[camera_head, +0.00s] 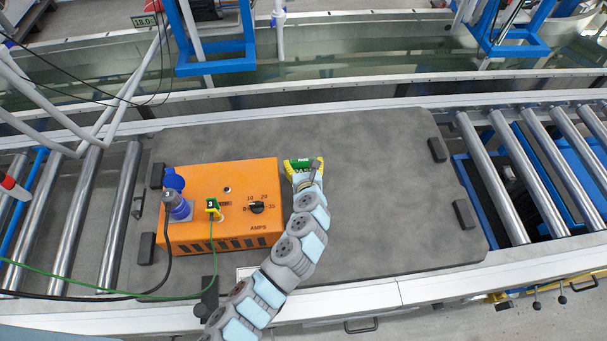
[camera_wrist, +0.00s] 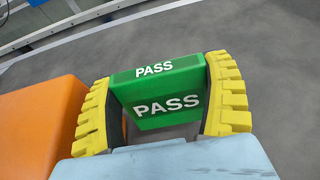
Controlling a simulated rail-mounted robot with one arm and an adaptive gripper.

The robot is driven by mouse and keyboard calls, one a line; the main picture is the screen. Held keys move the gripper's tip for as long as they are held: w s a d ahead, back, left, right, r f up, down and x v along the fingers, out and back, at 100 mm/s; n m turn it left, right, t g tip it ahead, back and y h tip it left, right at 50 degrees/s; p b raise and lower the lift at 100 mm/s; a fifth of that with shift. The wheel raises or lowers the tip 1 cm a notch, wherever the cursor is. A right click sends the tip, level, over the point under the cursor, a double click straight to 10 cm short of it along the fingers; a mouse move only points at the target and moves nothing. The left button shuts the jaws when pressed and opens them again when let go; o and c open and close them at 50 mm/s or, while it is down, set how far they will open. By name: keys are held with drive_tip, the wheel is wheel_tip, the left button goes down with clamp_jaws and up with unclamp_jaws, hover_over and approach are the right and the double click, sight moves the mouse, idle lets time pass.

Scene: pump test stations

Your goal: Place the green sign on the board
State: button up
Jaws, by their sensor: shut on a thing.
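The green sign (camera_wrist: 162,98) carries the white word PASS on its top and its front face. My gripper (camera_wrist: 165,100) is shut on it, with yellow ridged fingers on its left and right sides. In the head view my gripper (camera_head: 304,166) is just right of the orange box, with the green sign (camera_head: 303,162) showing between the fingers. The grey board (camera_head: 385,190) lies flat across the rollers, and the sign is over its middle. I cannot tell whether the sign touches the board.
An orange box (camera_head: 190,215) with a dial, a blue-topped plug and a green cable stands on the board's left part. Black blocks (camera_head: 437,150) sit at the board's edges. The board's right half is clear. Metal rollers (camera_head: 495,180) lie on both sides.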

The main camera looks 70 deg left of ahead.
drive_tip(key=shift+f+b, duration=0.85)
drive_tip(key=shift+f, duration=1.45)
drive_tip(key=shift+f, duration=0.1)
drive_tip(key=o, duration=1)
drive_tip(key=shift+d+r, duration=0.3)
drive_tip(key=shift+d, duration=0.05)
drive_tip(key=p+v, duration=0.2)
drive_tip(key=v, duration=0.9)
drive_tip(key=shift+s+d, duration=0.1)
